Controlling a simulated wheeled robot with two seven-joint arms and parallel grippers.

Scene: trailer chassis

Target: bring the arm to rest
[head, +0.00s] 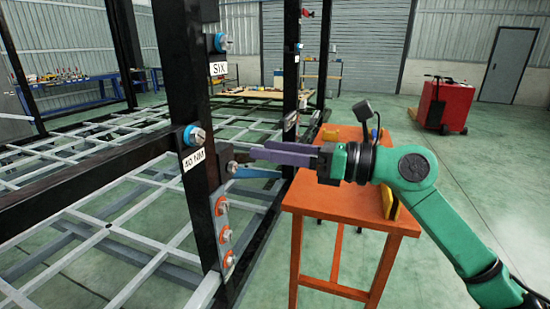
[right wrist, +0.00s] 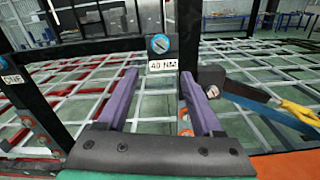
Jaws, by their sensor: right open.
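My right gripper (head: 256,152) is open, with two long purple fingers pointing left toward the black post (head: 195,110) of the trailer chassis. In the right wrist view the gripper (right wrist: 158,76) has nothing between its fingers. A tool with a blue shaft (right wrist: 255,107), black head and yellow grip lies just right of the fingers there, apart from the gripper as far as I can see. Its blue shaft (head: 257,172) shows below the fingers in the head view, its head by the post; I cannot tell whether it is seated on a bolt. My left gripper is not in view.
The post carries bolts and labels, "40 NM" (head: 194,160) and "SIX" (head: 218,69). An orange table (head: 340,205) stands under my right forearm. A red cart (head: 443,104) is at the back right.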

